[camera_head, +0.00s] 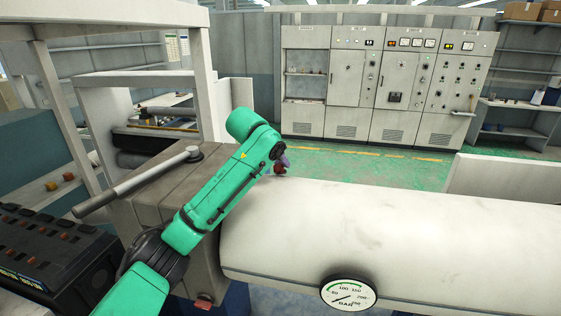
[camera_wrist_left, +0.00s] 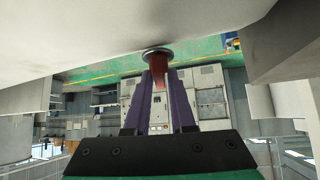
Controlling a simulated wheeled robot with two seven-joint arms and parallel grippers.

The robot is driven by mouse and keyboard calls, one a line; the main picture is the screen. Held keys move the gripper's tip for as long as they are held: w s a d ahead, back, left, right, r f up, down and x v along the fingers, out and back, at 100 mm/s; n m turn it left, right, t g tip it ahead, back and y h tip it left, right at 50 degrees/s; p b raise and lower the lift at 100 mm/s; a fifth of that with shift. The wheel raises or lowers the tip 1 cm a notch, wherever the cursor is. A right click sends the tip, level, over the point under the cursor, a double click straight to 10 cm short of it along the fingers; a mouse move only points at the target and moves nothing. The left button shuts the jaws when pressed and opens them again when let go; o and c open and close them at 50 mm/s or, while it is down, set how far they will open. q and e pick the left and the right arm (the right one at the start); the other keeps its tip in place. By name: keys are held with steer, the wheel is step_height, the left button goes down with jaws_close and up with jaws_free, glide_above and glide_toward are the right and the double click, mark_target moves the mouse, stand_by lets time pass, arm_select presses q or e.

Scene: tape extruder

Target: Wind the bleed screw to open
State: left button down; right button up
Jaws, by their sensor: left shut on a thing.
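The bleed screw is a small red knob (camera_head: 280,170) at the far edge of the big pale barrel (camera_head: 400,225) in the head view. In the left wrist view the red knob (camera_wrist_left: 158,66) sticks out from a round grey disc (camera_wrist_left: 157,51) on the pale body. My left gripper (camera_wrist_left: 159,78) has purple fingers, one on each side of the knob, and is shut on it. In the head view the gripper is mostly hidden behind my green arm, with a bit of purple finger (camera_head: 284,160) showing. My right gripper is not in view.
A pressure gauge (camera_head: 347,292) sits on the barrel's near side. A grey lever bar (camera_head: 137,183) lies across the block at left, beside my arm. A black button panel (camera_head: 45,255) is at lower left. Grey control cabinets (camera_head: 385,90) stand at the back beyond open green floor.

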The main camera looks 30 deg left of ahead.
arm_select(q)
steer(key=shift+f+n+y, duration=0.2)
steer(key=shift+n+y, duration=0.3)
steer(key=shift+n, duration=0.15)
steer(key=shift+f+n+y, duration=0.15)
steer(key=shift+n+y, duration=0.35)
steer(key=shift+n, duration=0.15)
steer(key=c, duration=0.8)
jaws_free()
steer(key=shift+s, duration=0.1)
steer(key=shift+r, duration=0.15)
steer(key=b+v, duration=0.4)
steer(key=v, duration=0.5)
steer(key=shift+d, duration=0.15)
steer(key=p+v, duration=0.2)
steer(key=v, duration=0.3)
steer(key=shift+r, duration=0.3)
